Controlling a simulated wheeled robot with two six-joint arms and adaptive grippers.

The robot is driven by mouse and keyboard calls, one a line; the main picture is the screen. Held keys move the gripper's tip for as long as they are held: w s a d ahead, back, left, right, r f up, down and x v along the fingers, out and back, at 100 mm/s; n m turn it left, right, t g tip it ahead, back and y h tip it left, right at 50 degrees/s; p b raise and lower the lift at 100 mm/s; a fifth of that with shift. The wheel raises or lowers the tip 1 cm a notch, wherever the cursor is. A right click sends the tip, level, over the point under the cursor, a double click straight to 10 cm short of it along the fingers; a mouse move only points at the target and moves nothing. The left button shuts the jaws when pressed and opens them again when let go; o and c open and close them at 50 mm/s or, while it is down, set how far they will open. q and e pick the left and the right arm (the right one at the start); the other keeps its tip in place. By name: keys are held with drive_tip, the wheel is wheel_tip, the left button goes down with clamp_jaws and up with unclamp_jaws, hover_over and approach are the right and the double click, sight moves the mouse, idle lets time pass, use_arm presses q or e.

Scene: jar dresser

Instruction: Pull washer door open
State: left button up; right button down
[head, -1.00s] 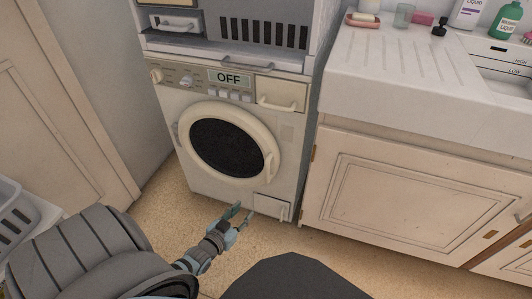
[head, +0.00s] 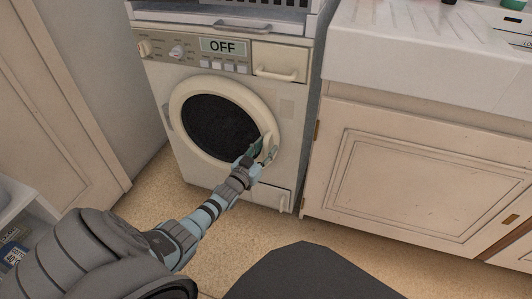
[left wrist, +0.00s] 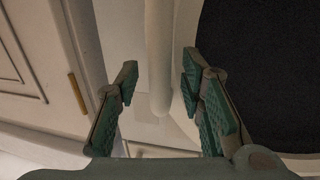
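The washer (head: 230,130) has a round cream door (head: 181,92) with a dark window, and the door looks closed. The door handle (head: 268,142) is a pale upright bar on the right side of the door rim. My left gripper (head: 261,152) is at the handle and partly covers it. In the left wrist view the fingers of my left gripper (left wrist: 160,70) are open, one on each side of the handle bar (left wrist: 160,50), with gaps visible between pads and bar. My right gripper is not in view.
The washer display (head: 222,46) reads OFF. A drawer with a handle (head: 276,73) is above the door. A cabinet (head: 400,180) under a white sink counter stands to the right. A wooden door (head: 55,100) is on the left. Speckled floor lies in front.

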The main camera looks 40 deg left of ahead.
use_arm(q)
drive_tip(key=shift+w, duration=0.25)
clamp_jaws()
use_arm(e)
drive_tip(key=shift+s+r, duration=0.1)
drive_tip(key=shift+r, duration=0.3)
use_arm(q)
drive_tip(key=shift+s, duration=0.15)
